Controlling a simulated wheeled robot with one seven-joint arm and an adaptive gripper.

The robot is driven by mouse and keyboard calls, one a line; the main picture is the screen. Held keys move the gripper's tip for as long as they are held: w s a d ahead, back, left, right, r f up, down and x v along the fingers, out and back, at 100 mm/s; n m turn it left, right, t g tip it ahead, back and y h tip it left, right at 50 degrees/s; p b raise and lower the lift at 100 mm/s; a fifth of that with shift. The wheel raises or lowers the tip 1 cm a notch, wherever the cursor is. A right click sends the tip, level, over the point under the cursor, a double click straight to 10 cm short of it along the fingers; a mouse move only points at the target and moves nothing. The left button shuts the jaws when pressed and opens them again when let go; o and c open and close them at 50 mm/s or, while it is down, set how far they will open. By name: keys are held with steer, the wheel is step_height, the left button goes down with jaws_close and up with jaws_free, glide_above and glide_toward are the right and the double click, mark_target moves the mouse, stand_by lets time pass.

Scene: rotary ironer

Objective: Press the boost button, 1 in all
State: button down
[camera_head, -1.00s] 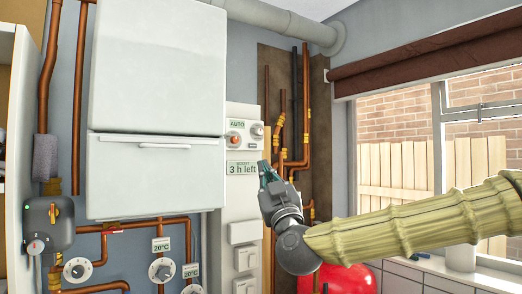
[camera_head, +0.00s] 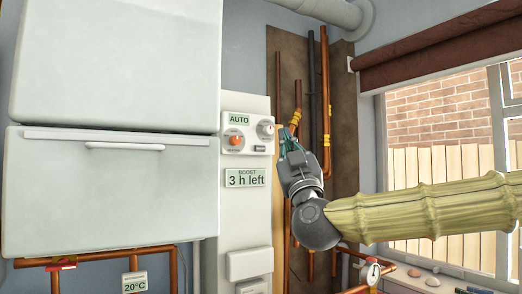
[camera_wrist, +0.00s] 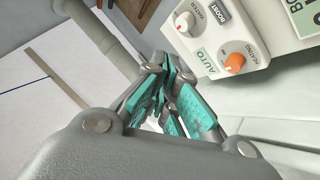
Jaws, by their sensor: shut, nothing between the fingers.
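The boost button (camera_head: 260,149) is a small dark grey rectangle on the white control panel, below the right knob. In the wrist view, the button (camera_wrist: 224,11), marked BOOST, is at the upper right, beside a knob marked WATER. My gripper (camera_head: 288,138) is shut and empty, just right of the panel in the head view, at about the button's height. Its teal-padded fingers (camera_wrist: 165,75) show at the wrist view's middle, apart from the button in the picture. The display (camera_head: 246,178) reads "BOOST 3 h left".
An AUTO display (camera_head: 239,119), an orange-marked heating knob (camera_head: 234,140) and a second knob (camera_head: 265,128) surround the button. A large white boiler casing (camera_head: 115,185) is left of the panel. Copper pipes (camera_head: 326,100) run up the wall on the right.

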mark_target(265, 146)
steer(key=shift+h, duration=0.3)
steer(key=w+a, duration=0.1)
steer(key=w, duration=0.1)
steer(key=w+a+p, duration=0.1)
steer(key=w+a, duration=0.1)
steer(key=w, duration=0.1)
steer(key=w+a+p, duration=0.1)
steer(key=w, duration=0.1)
steer(key=shift+w+a+f, duration=0.15)
steer(key=shift+w+a, duration=0.25)
stand_by(0.6)
steer(key=shift+w+a, duration=0.2)
steer(key=shift+w, duration=0.05)
stand_by(0.7)
steer(key=shift+w+a, duration=0.1)
steer(key=shift+w+a, duration=0.2)
steer(key=shift+w, duration=0.1)
stand_by(1.1)
steer(key=shift+s+d+b, duration=0.1)
steer(key=shift+b, duration=0.3)
steer(key=shift+s+d+b, duration=0.35)
steer(key=shift+s, duration=0.2)
